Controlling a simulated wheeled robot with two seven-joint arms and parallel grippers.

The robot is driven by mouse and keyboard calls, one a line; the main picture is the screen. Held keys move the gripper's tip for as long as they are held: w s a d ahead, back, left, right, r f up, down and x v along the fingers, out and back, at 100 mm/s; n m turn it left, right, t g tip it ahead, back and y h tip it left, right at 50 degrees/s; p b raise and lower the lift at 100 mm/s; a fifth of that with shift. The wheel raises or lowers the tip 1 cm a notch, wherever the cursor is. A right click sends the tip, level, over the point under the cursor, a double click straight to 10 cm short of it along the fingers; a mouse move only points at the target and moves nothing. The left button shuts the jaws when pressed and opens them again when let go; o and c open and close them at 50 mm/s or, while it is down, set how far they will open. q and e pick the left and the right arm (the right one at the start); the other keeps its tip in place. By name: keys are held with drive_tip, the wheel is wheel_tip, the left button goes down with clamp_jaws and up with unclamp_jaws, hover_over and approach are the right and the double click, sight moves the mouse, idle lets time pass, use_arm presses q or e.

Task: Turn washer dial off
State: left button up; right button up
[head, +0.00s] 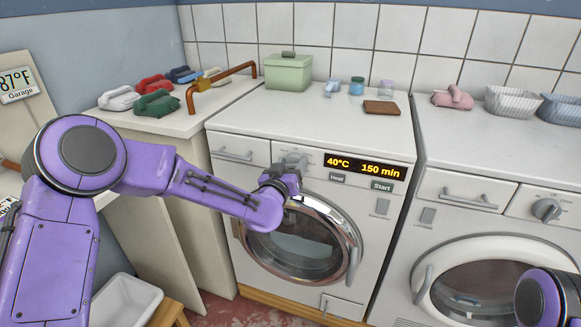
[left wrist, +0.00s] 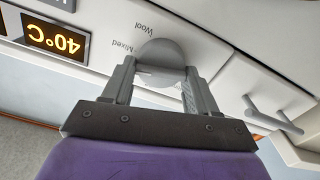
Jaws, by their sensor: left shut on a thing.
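The washer (head: 230,185) stands in the middle of the head view, with a lit display (head: 362,167) reading 40°C and 150 min. Its round grey dial (left wrist: 162,56) is between my left gripper's fingers (left wrist: 157,74) in the left wrist view, with the words Wool and Mixed printed beside it. My left gripper (head: 292,163) is shut on the dial at the front panel, left of the display. The gripper largely covers the dial in the head view, and its pointer setting cannot be read. My right gripper is not in view.
A second machine (head: 475,215) stands on the right with its own knob (head: 547,209). A green box (head: 288,72) and a brown block (head: 381,107) sit on the washer top. Irons (head: 157,103) stand on the left counter. A white basin (head: 127,302) is below.

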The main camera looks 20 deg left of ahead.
use_arm(q)
drive_tip(key=n, duration=0.3)
drive_tip(key=shift+a+f+n+b, duration=0.1)
drive_tip(key=shift+n+b, duration=0.2)
drive_tip(key=shift+b, duration=0.1)
drive_tip(key=n+b, duration=0.1)
drive_tip(key=n, duration=0.2)
drive_tip(key=shift+f+n, duration=0.1)
drive_tip(key=shift+n, duration=0.3)
drive_tip(key=n+b, duration=0.2)
drive_tip(key=n, duration=0.2)
drive_tip(key=shift+a+f, duration=0.15)
drive_tip(key=shift+n+b, duration=0.7)
drive_tip(key=shift+n, duration=1)
drive_tip(key=o, duration=1)
drive_tip(key=shift+s, duration=0.1)
